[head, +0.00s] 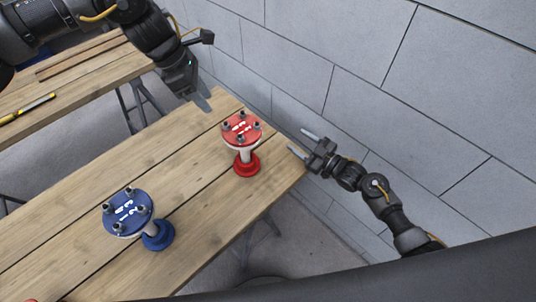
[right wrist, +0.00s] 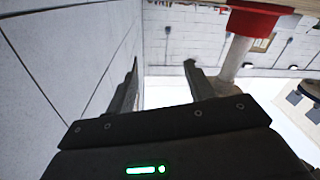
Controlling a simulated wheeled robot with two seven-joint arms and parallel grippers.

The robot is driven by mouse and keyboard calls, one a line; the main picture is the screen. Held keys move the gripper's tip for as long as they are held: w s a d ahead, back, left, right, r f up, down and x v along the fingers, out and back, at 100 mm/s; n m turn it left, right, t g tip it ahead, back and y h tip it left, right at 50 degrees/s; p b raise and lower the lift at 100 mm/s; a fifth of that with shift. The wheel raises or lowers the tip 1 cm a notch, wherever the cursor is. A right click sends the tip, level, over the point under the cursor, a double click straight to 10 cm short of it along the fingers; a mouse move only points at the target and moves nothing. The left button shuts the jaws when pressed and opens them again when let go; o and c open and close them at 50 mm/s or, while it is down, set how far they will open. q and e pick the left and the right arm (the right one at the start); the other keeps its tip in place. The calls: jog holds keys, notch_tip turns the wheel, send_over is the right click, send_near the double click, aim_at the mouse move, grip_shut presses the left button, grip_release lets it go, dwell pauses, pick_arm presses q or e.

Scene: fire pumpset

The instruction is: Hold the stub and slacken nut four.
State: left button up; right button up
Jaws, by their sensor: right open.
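The red stub (head: 246,163) stands upright near the right end of the wooden table. Its top red flange (head: 241,128) carries several nuts and white digits that I cannot read surely. A blue stub (head: 158,236) with a nut-bearing blue flange (head: 128,212) stands at the front left. My right gripper (head: 298,142) is open and empty, right of the red stub. In the right wrist view a red flange (right wrist: 255,18) and pale pipe (right wrist: 236,58) lie outside the right finger, not between the fingers. My left gripper (head: 204,102) hangs left of and behind the red flange; its jaw gap is unclear.
The table (head: 75,215) is bare between the two stubs. A grey block wall (head: 370,100) runs close behind the table and my right arm. A second bench (head: 80,75) at the upper left holds a yellow and black tool (head: 28,108).

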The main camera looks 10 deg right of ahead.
jog(key=s+a+r+g, duration=0.2)
jog(key=a+g, duration=0.2)
jog(key=a, duration=0.3)
jog(key=g, duration=0.2)
send_near(241, 151)
jog(key=w+f, duration=0.2)
jog(key=shift+h, duration=0.4)
jog(key=x, duration=1)
jog(key=shift+a, duration=0.35)
grip_shut()
pick_arm(q)
jog(key=shift+o, duration=0.3)
jog(key=shift+w+a+r+m, duration=0.2)
jog(key=shift+a+r+m, duration=0.15)
jog(key=shift+r, duration=0.15)
jog(key=shift+w+a+r+m, duration=0.15)
jog(key=shift+a+r+m, duration=0.1)
jog(key=shift+r+m, duration=0.15)
jog(key=shift+a+r+m+g+h, duration=0.15)
jog(key=shift+r+m+g+h, duration=0.15)
jog(key=shift+r+g, duration=0.1)
